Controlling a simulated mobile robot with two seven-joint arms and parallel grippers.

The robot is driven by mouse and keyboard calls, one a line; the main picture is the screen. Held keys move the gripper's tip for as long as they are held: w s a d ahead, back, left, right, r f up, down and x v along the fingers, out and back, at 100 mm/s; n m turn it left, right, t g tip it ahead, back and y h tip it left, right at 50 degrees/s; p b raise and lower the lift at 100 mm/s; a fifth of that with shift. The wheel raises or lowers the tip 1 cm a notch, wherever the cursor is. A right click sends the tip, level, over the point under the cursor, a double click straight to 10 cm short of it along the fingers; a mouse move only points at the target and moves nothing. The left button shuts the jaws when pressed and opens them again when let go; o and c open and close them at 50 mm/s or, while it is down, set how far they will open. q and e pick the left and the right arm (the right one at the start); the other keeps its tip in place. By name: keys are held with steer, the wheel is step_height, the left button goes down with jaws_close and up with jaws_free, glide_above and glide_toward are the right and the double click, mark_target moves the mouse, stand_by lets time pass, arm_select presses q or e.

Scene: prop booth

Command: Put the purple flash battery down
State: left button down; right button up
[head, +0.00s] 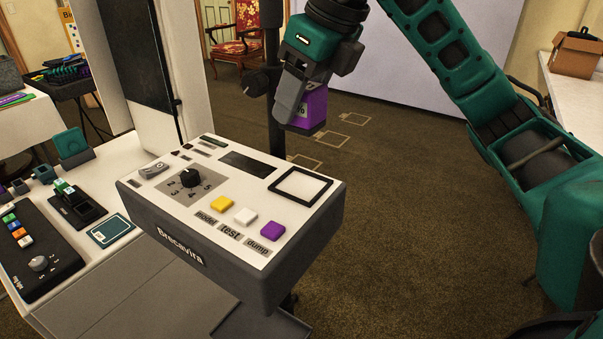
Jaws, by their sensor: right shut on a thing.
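The purple flash battery (310,110) is a block with a darker bottom, seen in the head view at upper centre. My right gripper (291,103) is shut on it and holds it in the air. The gripper's grey finger hides part of the battery's left side. The battery hangs beyond the back right part of the white-topped console (190,222), apart from its top as seen here. A black-outlined white square (300,185) is on the console's right side, nearer to me than the battery and empty. My left gripper is not in view.
The console carries a dial (189,178) and yellow, white and purple buttons (272,231). A dark stand pole (274,90) rises behind it, close to the gripper. A table on the left holds a switch box (35,252) and small devices. Carpet lies open at right.

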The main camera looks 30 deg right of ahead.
glide_above(292, 183)
steer(key=s, duration=0.2)
steer(key=f, duration=0.4)
steer(key=f+b, duration=0.1)
steer(key=f, duration=0.1)
steer(key=shift+w+d, duration=0.15)
steer(key=shift+d, duration=0.25)
step_height(292, 183, down, 4)
steer(key=shift+f+b, duration=0.1)
steer(key=shift+b, duration=0.35)
steer(key=shift+f, duration=0.2)
steer(key=shift+r, duration=0.1)
steer(key=shift+f, duration=0.25)
steer(key=o, duration=1.3)
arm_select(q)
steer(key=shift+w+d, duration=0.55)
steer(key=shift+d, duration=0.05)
arm_select(e)
steer(key=shift+r, duration=0.1)
